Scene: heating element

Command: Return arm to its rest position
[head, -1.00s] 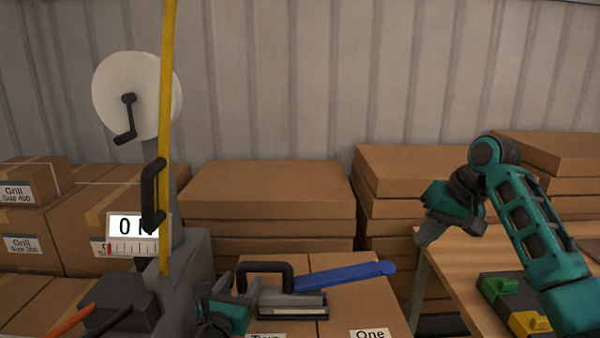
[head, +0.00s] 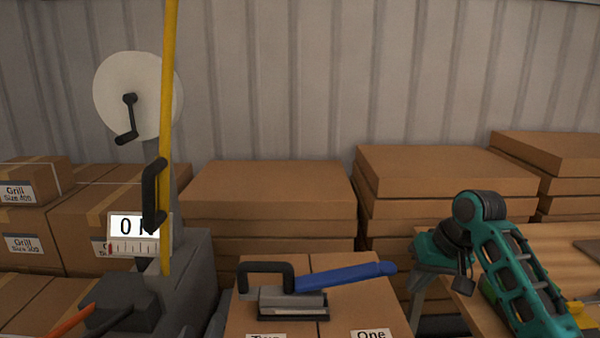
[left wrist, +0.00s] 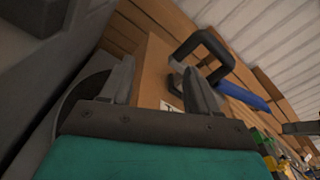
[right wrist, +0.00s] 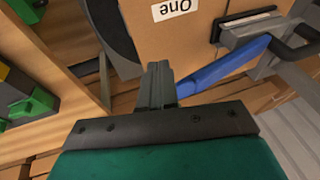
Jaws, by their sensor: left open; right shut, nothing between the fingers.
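My right arm comes in from the right in the head view, with its gripper (head: 420,290) low beside the wooden table's left edge. In the right wrist view the fingers of my right gripper (right wrist: 157,85) are together and hold nothing. My left gripper (left wrist: 160,90) shows in the left wrist view with its fingers apart and nothing between them. I cannot make it out in the head view. A grey tool with a black grip (head: 265,270) and a blue handle (head: 345,277) rests on cardboard boxes, apart from both grippers.
A grey machine (head: 190,280) with a yellow bar (head: 166,130) and crank disc (head: 125,85) stands at left. Box stacks (head: 270,190) line the back wall. The wooden table (head: 550,240) at right holds a yellow part (head: 575,307). A green block (right wrist: 35,105) shows in the right wrist view.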

